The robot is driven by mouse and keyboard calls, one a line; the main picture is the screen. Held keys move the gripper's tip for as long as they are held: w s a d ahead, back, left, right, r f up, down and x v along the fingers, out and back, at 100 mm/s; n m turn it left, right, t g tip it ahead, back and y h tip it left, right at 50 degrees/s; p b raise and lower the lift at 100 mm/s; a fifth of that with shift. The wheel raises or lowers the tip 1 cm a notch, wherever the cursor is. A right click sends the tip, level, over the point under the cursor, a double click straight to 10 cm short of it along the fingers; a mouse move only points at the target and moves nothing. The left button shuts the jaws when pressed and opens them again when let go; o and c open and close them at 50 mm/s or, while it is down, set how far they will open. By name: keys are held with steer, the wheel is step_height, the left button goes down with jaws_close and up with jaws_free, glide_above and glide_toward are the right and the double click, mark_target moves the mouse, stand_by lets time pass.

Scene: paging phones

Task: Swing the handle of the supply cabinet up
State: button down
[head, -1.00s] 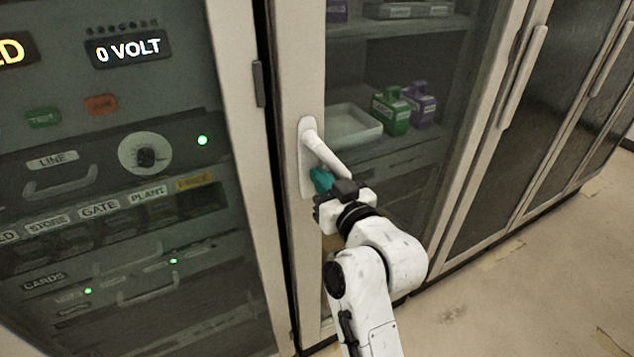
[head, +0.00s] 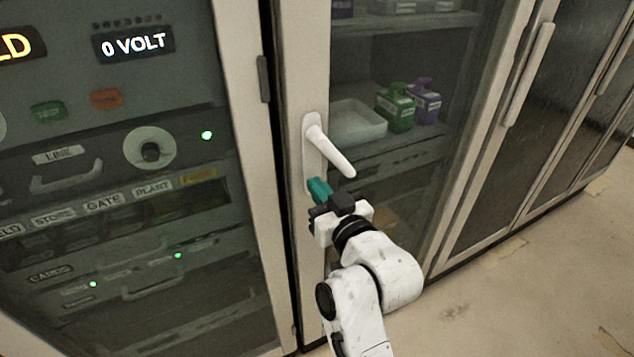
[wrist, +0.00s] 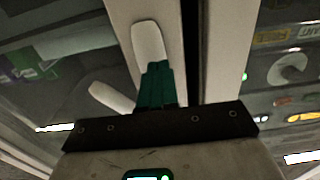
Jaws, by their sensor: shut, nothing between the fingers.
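The supply cabinet's white lever handle (head: 330,152) sits on a pale backplate on the door frame. It slants down to the right from its pivot at the upper left. In the wrist view the lever (wrist: 110,97) shows left of the fingers, with the backplate (wrist: 148,42) above them. My gripper (head: 317,188) has teal fingers that are shut and empty. It is just below the lever, beside the lower part of the backplate. The fingers (wrist: 157,85) also show shut in the wrist view. I cannot tell whether they touch the backplate.
Behind the cabinet's glass are a white tray (head: 352,122), a green container (head: 396,107) and a purple container (head: 425,101). A rack cabinet with a voltage display (head: 133,43) stands at the left. More tall cabinets line the right. Floor (head: 480,290) is clear at the lower right.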

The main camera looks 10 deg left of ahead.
steer(key=p+v, duration=0.1)
steer(key=v, duration=0.6)
steer(key=shift+s+d+p, duration=0.2)
steer(key=shift+s+p, duration=0.1)
steer(key=shift+p, duration=0.1)
steer(key=s+d+f+m+g+h, duration=0.2)
steer(key=s+d+f+g+h, duration=0.15)
steer(key=s+d+f, duration=0.4)
steer(key=s+d+f+m+g+h, duration=0.1)
steer(key=s+d+f+g+h, duration=0.25)
steer(key=d+f, duration=0.75)
steer(key=s+d+f+m+g+h, duration=0.1)
steer(key=s+d+f+g, duration=0.1)
steer(key=s, duration=0.5)
steer(key=s+d+f+m+g+h, duration=0.1)
steer(key=s+d+f+g, duration=0.1)
steer(key=s+d, duration=0.3)
steer(key=s+d+f+m+g+h, duration=0.1)
steer(key=s+d+f+m+g, duration=0.1)
steer(key=s, duration=0.7)
steer(key=shift+s+d+f+g, duration=0.2)
steer(key=shift+s+d+g, duration=0.15)
steer(key=shift+d+g, duration=0.25)
steer(key=c, duration=1.8)
jaws_free()
steer(key=shift+d, duration=0.1)
steer(key=shift+c, duration=0.2)
